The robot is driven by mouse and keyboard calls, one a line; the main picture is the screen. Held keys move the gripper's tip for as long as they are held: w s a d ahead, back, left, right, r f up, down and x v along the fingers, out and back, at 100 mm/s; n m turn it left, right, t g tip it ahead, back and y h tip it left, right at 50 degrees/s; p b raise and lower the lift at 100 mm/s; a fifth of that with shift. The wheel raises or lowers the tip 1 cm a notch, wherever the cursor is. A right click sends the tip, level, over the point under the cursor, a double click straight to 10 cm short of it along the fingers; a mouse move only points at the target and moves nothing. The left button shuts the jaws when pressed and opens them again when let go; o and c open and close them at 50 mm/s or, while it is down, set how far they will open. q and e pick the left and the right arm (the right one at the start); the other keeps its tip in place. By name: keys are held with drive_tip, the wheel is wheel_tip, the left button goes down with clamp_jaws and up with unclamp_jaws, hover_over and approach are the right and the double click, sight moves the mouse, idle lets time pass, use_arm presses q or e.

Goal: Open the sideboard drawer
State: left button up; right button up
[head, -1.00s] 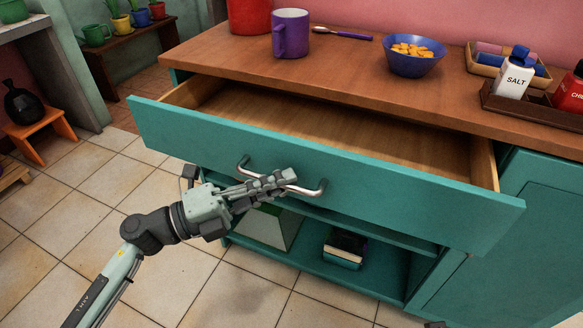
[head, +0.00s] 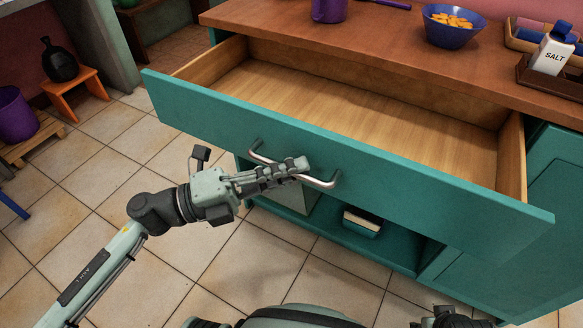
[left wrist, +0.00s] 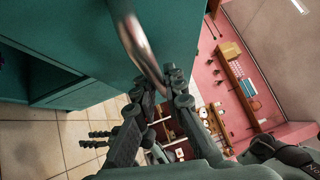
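The sideboard (head: 375,48) is teal with a brown wooden top. Its wide drawer (head: 420,195) stands well out from the body, and its bare wooden inside shows empty. A curved metal handle (head: 322,182) sits on the drawer front. My left gripper (head: 298,166) is at the handle, with its fingers across the bar. In the left wrist view the handle (left wrist: 138,42) runs down between the two fingertips of the left gripper (left wrist: 160,86), which are closed about it. The fingers hide part of the bar.
On top stand a purple mug (head: 328,9), a blue bowl (head: 452,32) with orange pieces and a salt container (head: 551,50). Below the drawer is an open shelf (head: 385,248) with a book-like item (head: 362,222).

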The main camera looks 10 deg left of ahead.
use_arm(q)
drive_tip(key=o, duration=0.4)
drive_tip(key=shift+o, duration=0.2)
drive_tip(key=v, duration=1.2)
drive_tip(key=shift+w, duration=0.1)
